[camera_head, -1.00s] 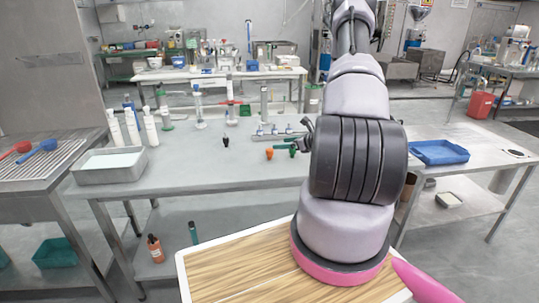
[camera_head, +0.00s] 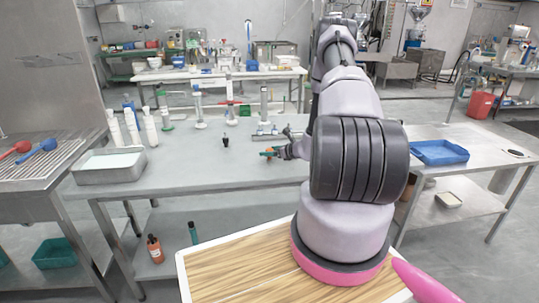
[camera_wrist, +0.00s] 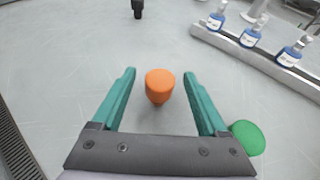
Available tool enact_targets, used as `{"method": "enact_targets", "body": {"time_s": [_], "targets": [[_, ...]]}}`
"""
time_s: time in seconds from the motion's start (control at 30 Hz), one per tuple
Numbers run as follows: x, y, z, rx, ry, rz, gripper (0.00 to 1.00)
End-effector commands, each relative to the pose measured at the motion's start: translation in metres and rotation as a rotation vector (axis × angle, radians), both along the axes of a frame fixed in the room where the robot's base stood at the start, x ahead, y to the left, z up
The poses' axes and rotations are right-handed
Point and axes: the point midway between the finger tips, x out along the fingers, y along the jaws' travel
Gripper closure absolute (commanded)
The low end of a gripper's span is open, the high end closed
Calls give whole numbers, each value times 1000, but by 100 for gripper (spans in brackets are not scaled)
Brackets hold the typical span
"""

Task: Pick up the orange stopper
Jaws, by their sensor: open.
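The orange stopper (camera_wrist: 159,85) stands on the grey metal table, wide end up, in the wrist view. My gripper (camera_wrist: 160,80) is open, with one green finger on each side of the stopper and a clear gap to both. In the head view my gripper (camera_head: 268,153) is at the table's middle, and the orange stopper (camera_head: 269,150) is mostly hidden behind the fingers there.
A green stopper (camera_wrist: 247,137) is just outside my right finger. A rack with several small blue-labelled bottles (camera_wrist: 252,35) is at the upper right. A black stopper (camera_head: 226,141) stands farther left. A metal tray (camera_head: 110,165) and white bottles are at the table's left.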

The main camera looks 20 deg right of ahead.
Motion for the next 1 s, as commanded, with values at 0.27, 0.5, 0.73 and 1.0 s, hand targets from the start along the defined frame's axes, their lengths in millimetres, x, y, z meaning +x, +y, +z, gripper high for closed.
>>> {"method": "enact_targets", "body": {"time_s": [0.27,0.5,0.73,1.0], "targets": [[5,2,-2,0,1,0,27],[5,2,-2,0,1,0,100],[5,2,-1,0,1,0,100],[5,2,25,-2,-2,1,100]]}}
